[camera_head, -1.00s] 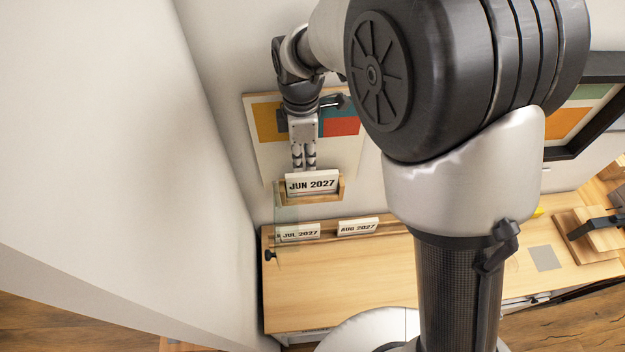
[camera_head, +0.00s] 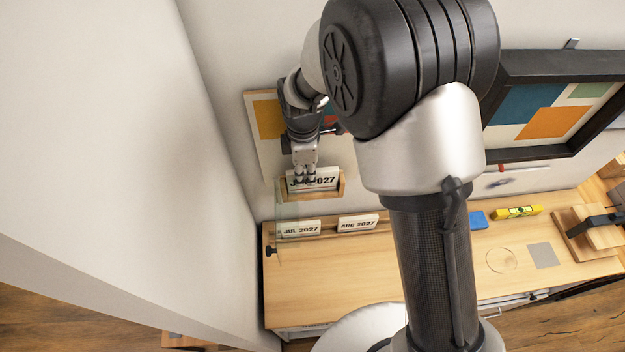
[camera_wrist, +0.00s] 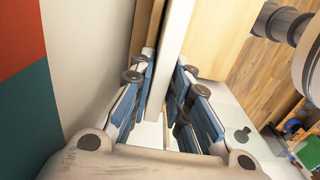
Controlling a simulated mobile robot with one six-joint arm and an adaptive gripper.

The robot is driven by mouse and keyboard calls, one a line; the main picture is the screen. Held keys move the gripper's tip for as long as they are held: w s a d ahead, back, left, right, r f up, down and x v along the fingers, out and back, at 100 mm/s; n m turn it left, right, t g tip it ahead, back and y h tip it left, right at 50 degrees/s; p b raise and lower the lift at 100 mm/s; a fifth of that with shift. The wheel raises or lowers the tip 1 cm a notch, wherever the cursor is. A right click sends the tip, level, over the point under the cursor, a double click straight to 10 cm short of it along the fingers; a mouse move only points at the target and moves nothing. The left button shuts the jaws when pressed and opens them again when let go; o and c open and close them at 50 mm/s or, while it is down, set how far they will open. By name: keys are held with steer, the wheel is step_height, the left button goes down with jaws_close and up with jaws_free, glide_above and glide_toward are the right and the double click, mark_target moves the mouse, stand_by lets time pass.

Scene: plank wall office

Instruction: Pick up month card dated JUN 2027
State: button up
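The white JUN 2027 card (camera_head: 328,175) stands in a small wooden wall holder (camera_head: 341,188) at the left in the head view. My gripper (camera_head: 305,180) is at this card, and its fingers cover the middle of the lettering. In the wrist view the card appears as a pale upright slab (camera_wrist: 176,45). The blue-padded fingers of my gripper (camera_wrist: 166,80) are spread on either side of it. Firm contact on both faces does not show. The card still sits in the holder.
The JUL 2027 card (camera_head: 299,228) and AUG 2027 card (camera_head: 358,222) stand on the desk (camera_head: 340,275) below. A glassy pane (camera_head: 290,212) is near the JUL card. A blue block (camera_head: 478,219) and yellow level (camera_head: 517,211) lie right. The desk's front left is clear.

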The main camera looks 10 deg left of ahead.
jaws_close()
